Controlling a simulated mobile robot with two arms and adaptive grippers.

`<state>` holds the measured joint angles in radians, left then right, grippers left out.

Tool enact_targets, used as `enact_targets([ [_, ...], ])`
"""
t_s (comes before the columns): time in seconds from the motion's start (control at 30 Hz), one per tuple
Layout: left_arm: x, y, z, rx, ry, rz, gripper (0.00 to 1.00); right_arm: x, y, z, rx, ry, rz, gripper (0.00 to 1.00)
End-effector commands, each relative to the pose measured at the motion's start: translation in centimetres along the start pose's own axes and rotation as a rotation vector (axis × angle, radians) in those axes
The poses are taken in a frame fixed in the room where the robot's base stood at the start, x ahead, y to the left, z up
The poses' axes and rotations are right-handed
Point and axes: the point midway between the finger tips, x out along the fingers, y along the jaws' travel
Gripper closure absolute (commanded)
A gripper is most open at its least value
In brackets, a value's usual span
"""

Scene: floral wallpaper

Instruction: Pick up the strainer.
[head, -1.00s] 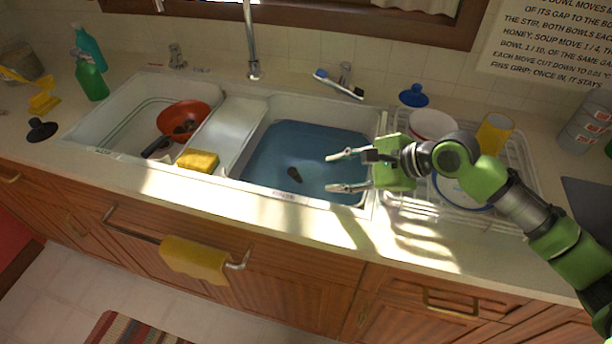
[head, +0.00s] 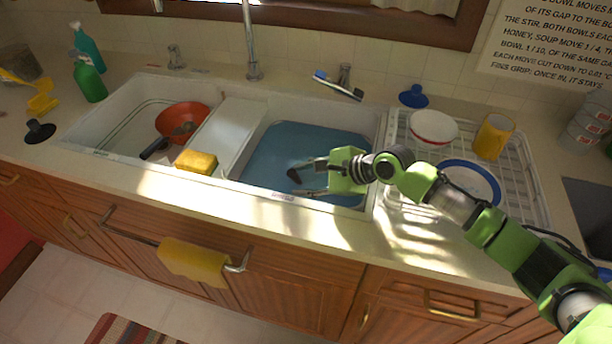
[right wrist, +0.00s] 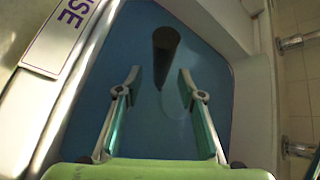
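A dark, rod-like piece (head: 294,175) stands up from the blue-filled right basin. It also shows beyond my fingertips in the right wrist view (right wrist: 165,45). It looks like a handle; a faint rounded outline lies near its lower end, and I cannot make out a strainer's bowl. My right gripper (head: 308,178) is over the basin, beside this piece. In the right wrist view the gripper (right wrist: 159,80) is open, with nothing between its fingers and the dark piece just ahead of them. My left gripper is not in view.
The basin's front rim (head: 285,195) is close to my right gripper. The left basin holds an orange bowl (head: 182,118) and a dark-handled item (head: 154,148). A yellow sponge (head: 196,161) sits on the front rim. A dish rack (head: 519,165) with crockery stands right.

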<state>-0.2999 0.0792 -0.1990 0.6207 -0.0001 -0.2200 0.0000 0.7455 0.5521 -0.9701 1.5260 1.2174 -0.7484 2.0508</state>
Motion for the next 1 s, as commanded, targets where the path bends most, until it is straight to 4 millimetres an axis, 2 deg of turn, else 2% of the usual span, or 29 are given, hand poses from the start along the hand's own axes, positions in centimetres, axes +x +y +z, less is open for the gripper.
enact_targets([
  [0.17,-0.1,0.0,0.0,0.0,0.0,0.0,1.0,2.0,-0.1,0.0,0.0,0.0,-0.001,0.64],
  [0.43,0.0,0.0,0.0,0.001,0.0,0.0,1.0,2.3,0.0,-0.1,0.0,0.0,-0.001,0.64],
  [0.57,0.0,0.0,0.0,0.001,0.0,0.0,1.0,2.3,0.0,-0.1,0.0,0.0,-0.001,0.98],
  [1.0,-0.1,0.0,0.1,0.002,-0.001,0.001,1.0,1.7,-0.5,0.6,-0.001,-0.002,-0.002,1.0],
])
